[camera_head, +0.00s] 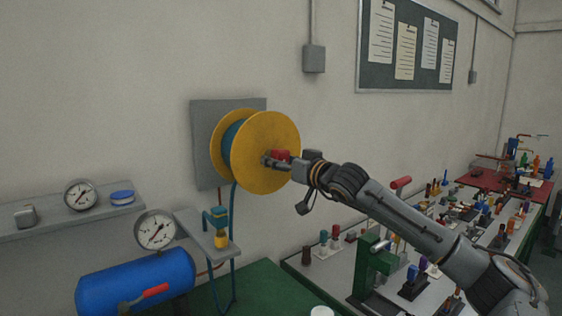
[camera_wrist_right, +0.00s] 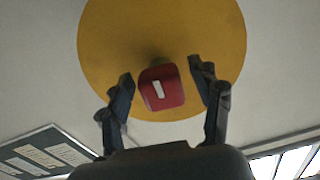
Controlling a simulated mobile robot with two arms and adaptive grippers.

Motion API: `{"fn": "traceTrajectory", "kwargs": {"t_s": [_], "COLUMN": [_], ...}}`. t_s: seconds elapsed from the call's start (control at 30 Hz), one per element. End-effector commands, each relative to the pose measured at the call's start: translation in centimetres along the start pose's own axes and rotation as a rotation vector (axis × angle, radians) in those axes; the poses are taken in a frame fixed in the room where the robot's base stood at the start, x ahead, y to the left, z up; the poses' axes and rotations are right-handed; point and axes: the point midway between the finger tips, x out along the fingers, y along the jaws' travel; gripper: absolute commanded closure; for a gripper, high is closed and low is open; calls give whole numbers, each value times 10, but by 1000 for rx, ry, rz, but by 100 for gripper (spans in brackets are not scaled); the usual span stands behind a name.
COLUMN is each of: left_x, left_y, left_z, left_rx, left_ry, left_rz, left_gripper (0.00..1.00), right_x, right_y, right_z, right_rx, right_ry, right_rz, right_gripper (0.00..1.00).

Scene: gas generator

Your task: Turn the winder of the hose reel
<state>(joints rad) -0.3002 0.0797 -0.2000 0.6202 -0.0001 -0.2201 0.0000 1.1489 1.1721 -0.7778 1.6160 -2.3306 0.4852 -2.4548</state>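The hose reel (camera_head: 270,125) has yellow discs and a blue hose, and is mounted on a grey plate on the wall. Its winder has a red knob (camera_head: 281,155), which also shows in the right wrist view as a red block with a white mark (camera_wrist_right: 162,87). My right gripper (camera_head: 270,160) is at the front of the disc, at the knob. In the right wrist view its fingers (camera_wrist_right: 166,82) are open on either side of the knob, with a visible gap on both sides. My left gripper is in neither view.
A blue tank (camera_head: 135,283) with a gauge (camera_head: 155,230) stands at the lower left. A wall shelf (camera_head: 70,215) holds another gauge. A small bracket with a valve (camera_head: 216,218) sits below the reel. A crowded workbench (camera_head: 335,268) lies under my right arm.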

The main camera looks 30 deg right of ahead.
Motion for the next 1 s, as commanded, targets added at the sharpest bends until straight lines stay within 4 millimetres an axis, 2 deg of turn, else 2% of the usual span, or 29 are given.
{"fn": "traceTrajectory", "kwargs": {"t_s": [0.23,0.37,0.8,1.0], "left_x": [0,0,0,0], "left_y": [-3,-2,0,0], "left_z": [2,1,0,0], "left_rx": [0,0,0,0], "left_ry": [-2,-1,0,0], "left_rz": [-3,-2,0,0], "left_gripper": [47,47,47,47], "right_x": [-2,-12,-92,-112], "right_y": [1,2,1,2], "right_z": [-2,-3,0,-1], "right_rx": [0,-2,-7,-4], "right_ry": [4,5,-1,2], "right_rz": [1,2,2,4], "right_gripper": [36,36,36,36]}}
